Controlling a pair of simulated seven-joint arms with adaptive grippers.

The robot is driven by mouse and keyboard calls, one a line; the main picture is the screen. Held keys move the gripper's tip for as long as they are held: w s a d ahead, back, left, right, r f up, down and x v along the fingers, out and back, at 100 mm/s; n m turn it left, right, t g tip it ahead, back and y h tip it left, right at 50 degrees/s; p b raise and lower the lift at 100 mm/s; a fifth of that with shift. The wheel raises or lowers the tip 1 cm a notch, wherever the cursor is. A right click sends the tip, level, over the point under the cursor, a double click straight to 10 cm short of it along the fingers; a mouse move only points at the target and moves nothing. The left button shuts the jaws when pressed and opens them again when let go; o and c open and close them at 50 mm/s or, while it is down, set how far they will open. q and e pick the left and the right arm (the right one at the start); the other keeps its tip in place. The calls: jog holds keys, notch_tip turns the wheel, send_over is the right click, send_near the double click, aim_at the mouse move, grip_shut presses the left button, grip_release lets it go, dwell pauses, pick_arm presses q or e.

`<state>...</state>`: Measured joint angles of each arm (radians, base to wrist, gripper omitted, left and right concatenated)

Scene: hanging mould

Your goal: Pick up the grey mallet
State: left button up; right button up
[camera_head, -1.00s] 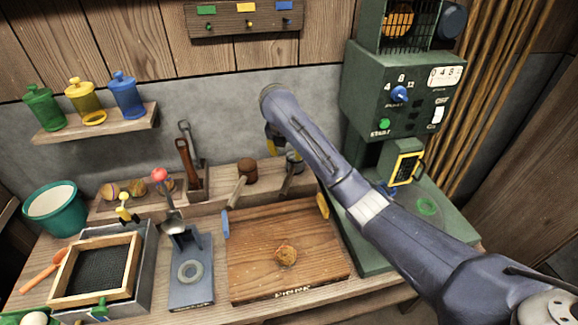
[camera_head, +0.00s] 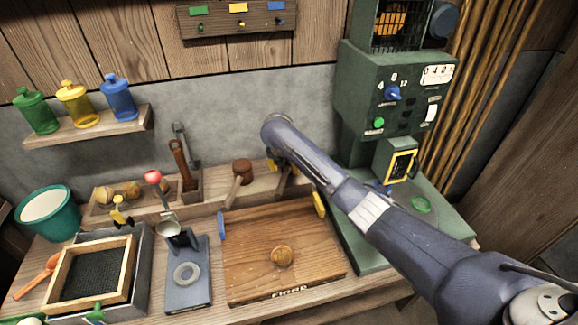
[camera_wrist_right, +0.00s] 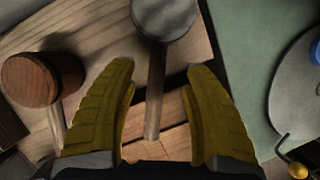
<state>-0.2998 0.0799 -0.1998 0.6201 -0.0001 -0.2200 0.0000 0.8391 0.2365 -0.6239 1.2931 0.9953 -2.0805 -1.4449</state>
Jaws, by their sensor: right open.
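The grey mallet shows in the right wrist view with its round grey head (camera_wrist_right: 163,18) at the top and its handle (camera_wrist_right: 154,100) running down between my fingers. In the head view my right gripper hides most of it; only part of the handle (camera_head: 282,187) shows. My right gripper (camera_wrist_right: 161,68) is open, with one yellow finger on each side of the handle and a gap on both sides. In the head view the right gripper (camera_head: 282,168) is low over the back ledge. My left gripper is not in view.
A brown wooden mallet (camera_head: 242,168) stands close to the left of the gripper, also in the wrist view (camera_wrist_right: 30,80). The green machine (camera_head: 396,110) rises at the right.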

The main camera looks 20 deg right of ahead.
aim_at(286, 170)
jog(key=shift+w+x, duration=0.1)
jog(key=shift+x, duration=1.25)
jog(key=shift+w+x, duration=0.15)
jog(key=shift+x, duration=1.2)
jog(key=shift+a, duration=0.1)
jog(key=shift+c, duration=0.4)
jog(key=shift+r, duration=0.1)
grip_shut()
